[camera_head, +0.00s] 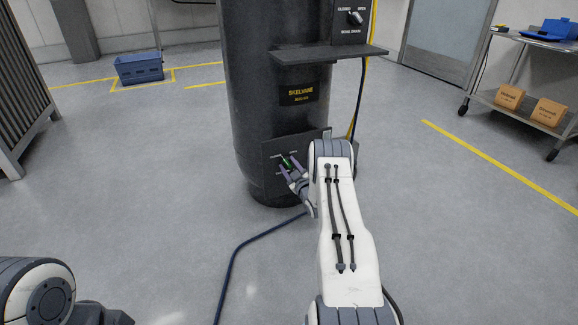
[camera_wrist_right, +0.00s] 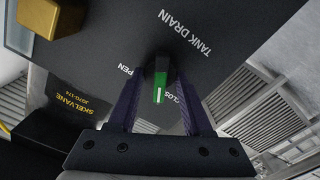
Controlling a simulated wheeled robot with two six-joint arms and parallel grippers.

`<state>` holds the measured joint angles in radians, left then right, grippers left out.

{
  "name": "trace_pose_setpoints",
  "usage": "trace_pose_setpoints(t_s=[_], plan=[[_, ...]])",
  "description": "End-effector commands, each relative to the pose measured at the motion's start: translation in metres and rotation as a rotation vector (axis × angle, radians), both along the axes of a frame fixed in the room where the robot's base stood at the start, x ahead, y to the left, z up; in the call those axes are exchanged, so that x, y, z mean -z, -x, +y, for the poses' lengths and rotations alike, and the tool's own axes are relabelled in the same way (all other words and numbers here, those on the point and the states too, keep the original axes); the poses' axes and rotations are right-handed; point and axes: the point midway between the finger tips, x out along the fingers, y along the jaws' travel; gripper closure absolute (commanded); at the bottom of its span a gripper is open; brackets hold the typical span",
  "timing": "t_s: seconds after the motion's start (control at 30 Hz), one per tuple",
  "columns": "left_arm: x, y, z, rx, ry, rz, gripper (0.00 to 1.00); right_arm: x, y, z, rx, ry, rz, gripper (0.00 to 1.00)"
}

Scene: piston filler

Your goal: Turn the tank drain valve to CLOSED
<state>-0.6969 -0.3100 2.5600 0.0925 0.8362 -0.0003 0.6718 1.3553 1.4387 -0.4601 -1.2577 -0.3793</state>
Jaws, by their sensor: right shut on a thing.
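The tank drain valve has a small green handle (camera_head: 287,163) on a dark plate (camera_head: 270,150) low on the black tank (camera_head: 255,90). In the right wrist view the green handle (camera_wrist_right: 159,88) carries a white line and sits between my two purple fingers. My right gripper (camera_wrist_right: 158,78) is shut on it. The plate reads TANK DRAIN, with OPEN left of the handle and CLOSED right of it, both partly hidden by the fingers. The handle's white line points down the picture, between the two labels. My left gripper is out of view; part of my left arm shows at the lower left.
A second lever (camera_head: 355,17), with CLOSED and OPEN marks, is on an upper panel above a dark shelf (camera_head: 325,54). A blue hose (camera_head: 234,262) lies on the floor. A blue crate (camera_head: 139,68) and a cart (camera_head: 520,100) with boxes stand away from the tank.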

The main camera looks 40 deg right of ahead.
Motion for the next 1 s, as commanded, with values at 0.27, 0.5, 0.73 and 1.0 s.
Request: trace_pose_setpoints(t_s=[0.27, 0.5, 0.73, 1.0], plan=[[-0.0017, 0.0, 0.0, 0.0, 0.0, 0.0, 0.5, 0.0018, 0.001, 0.0006, 0.001, 0.167, 0.043, 1.0], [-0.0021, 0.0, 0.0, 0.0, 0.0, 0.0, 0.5, 0.0022, 0.001, 0.0006, 0.001, 0.24, 0.061, 1.0], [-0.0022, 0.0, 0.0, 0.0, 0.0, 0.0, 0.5, 0.0024, 0.0011, 0.0007, 0.0, 0.261, 0.067, 1.0], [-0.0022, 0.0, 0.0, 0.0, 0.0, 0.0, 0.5, 0.0025, 0.0011, 0.0006, 0.0, 0.261, 0.067, 1.0]])
